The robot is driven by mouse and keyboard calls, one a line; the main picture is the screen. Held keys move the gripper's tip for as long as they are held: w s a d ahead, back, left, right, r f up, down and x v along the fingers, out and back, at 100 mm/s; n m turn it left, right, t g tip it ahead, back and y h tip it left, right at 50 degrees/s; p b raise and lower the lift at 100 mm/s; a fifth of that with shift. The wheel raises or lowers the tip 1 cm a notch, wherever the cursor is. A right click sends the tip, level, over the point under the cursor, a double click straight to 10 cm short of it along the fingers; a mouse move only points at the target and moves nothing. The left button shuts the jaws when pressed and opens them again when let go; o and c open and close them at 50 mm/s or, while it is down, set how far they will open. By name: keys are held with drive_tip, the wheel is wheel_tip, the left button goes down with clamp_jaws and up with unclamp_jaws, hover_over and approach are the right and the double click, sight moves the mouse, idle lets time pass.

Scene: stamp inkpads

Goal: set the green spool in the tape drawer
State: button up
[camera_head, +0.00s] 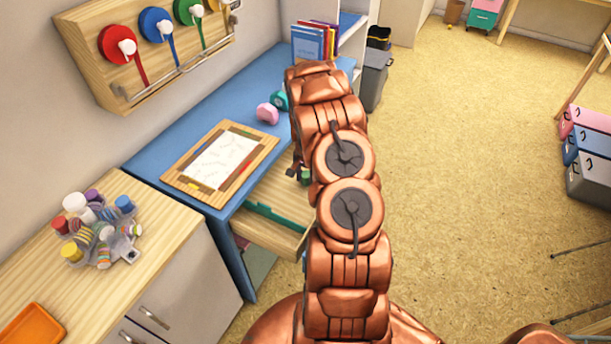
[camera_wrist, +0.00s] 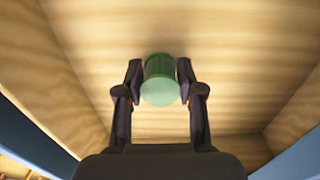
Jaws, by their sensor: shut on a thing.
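My gripper (camera_wrist: 160,72) is shut on the green spool (camera_wrist: 160,85), with one finger on each side of it. In the wrist view the spool is over the pale wooden floor of the open drawer (camera_wrist: 215,60), between its side walls; whether it touches the floor I cannot tell. In the head view the drawer (camera_head: 288,195) is pulled out under the blue desk, partly hidden by my arm. My gripper (camera_head: 298,174) shows only in small part there, with a bit of green beside it.
A pink spool (camera_head: 267,113) and a teal spool (camera_head: 279,100) sit on the blue desk (camera_head: 205,115) beside a framed board (camera_head: 220,160). A dark green strip (camera_head: 272,216) lies along the drawer. A cluster of stamps (camera_head: 95,225) stands on the left cabinet. Open floor lies right.

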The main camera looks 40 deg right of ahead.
drive_tip(key=shift+f, duration=0.15)
drive_tip(key=shift+f, duration=0.2)
drive_tip(key=o, duration=1)
drive_tip(key=shift+r, duration=0.1)
